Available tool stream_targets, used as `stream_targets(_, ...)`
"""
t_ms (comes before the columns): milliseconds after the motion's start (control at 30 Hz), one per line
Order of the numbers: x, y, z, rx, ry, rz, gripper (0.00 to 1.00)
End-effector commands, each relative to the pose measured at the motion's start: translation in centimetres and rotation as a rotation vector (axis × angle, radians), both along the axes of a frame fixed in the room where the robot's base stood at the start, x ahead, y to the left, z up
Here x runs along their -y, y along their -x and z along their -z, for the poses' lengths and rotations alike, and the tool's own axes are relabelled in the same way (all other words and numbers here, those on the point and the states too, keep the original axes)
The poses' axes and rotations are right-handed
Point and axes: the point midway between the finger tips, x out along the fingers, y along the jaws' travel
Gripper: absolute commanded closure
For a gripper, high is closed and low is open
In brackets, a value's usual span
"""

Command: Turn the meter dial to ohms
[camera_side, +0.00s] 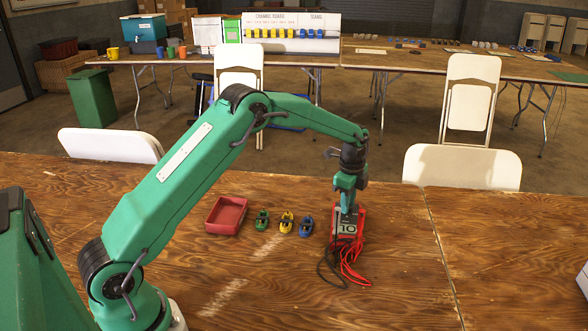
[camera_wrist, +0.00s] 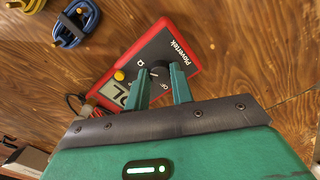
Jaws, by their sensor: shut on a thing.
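The red-rimmed meter (camera_side: 357,228) lies on the wooden table, below my gripper (camera_side: 347,208) in the side view. In the wrist view the meter (camera_wrist: 187,52) is tilted, with a dark face, a "Plovertek" label, a yellow button (camera_wrist: 119,75) and a grey display (camera_wrist: 113,95). The display seems to read "OL", partly hidden. My gripper (camera_wrist: 160,74) is shut on the dial (camera_wrist: 159,71) from above. An ohm sign shows beside the dial. The fingers cover much of the dial, and I cannot tell which mark it points at.
Red and black leads (camera_side: 350,268) lie coiled in front of the meter. To its left are blue (camera_side: 306,226), yellow (camera_side: 286,223) and green (camera_side: 262,220) small coiled items and a red tray (camera_side: 227,215).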

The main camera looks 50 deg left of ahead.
Motion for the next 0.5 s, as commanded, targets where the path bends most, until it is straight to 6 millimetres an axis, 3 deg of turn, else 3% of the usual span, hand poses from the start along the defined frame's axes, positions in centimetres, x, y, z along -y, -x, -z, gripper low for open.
stream_targets(500,-0.02,-0.02,-0.06,0.001,0.0,0.054,0.99)
